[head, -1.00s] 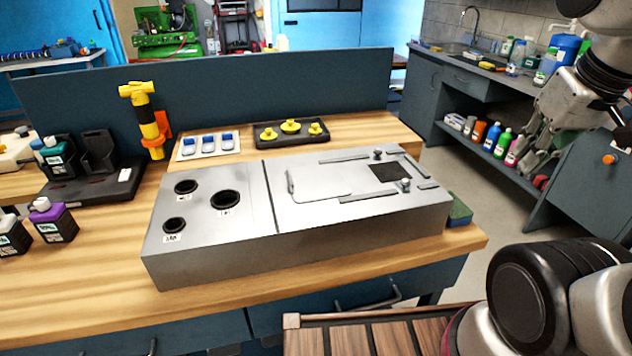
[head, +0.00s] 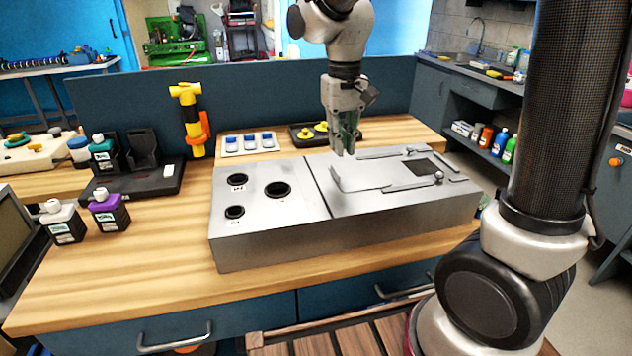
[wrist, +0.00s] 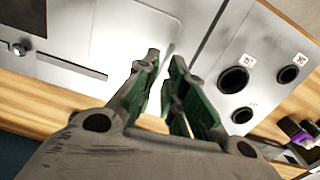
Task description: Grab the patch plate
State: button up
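The patch plate (head: 362,177) appears to be the thin flat metal sheet lying on the right half of a grey metal box (head: 270,245), with a raised lip at its left end. In the wrist view the pale plate (wrist: 130,38) lies beyond my fingers. My gripper (head: 345,152) points down above the plate's left end, apart from it as far as I can tell. Its green-padded fingers (wrist: 165,62) are parted with nothing between them. The gripper hides part of the plate's far left edge.
Guide rails (head: 410,184) and a knob (head: 438,177) flank the plate, near a dark square opening (head: 420,167). Round holes (head: 278,189) are in the box's left half.

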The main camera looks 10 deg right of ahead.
aim_at(335, 169)
jog(key=shift+w+a+r+m, duration=0.25)
jog(key=shift+a+r+m, duration=0.25)
jog(key=shift+a, duration=0.15)
jog(key=shift+f, duration=0.4)
notch_tip(335, 169, down, 7)
jog(key=shift+d, duration=0.1)
grip_shut()
